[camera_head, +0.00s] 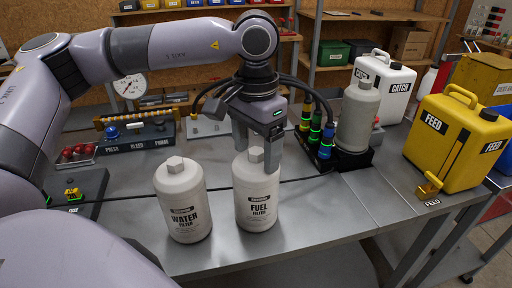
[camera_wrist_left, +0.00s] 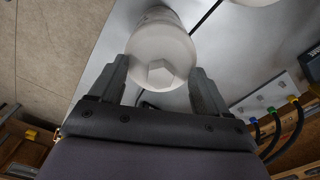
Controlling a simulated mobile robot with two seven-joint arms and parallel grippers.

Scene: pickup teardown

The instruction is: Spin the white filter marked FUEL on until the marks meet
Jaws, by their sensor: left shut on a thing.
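The white filter marked FUEL (camera_head: 257,203) stands upright on the grey bench near its front edge, label facing me. My left gripper (camera_head: 257,160) comes down from above with a finger on each side of its top and is shut on it. In the left wrist view the fingers (camera_wrist_left: 160,88) flank the round white top of the filter (camera_wrist_left: 158,42), with its hexagonal cap between them. The alignment marks cannot be made out. My right gripper is not in view.
A white WATER filter (camera_head: 183,205) stands close to the left. A grey canister (camera_head: 357,120) stands on a black base (camera_head: 348,158) beside coloured hose fittings (camera_head: 315,133). A yellow FEED can (camera_head: 455,140) and a white CATCH can (camera_head: 391,82) stand right. Bare bench lies right of the FUEL filter.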

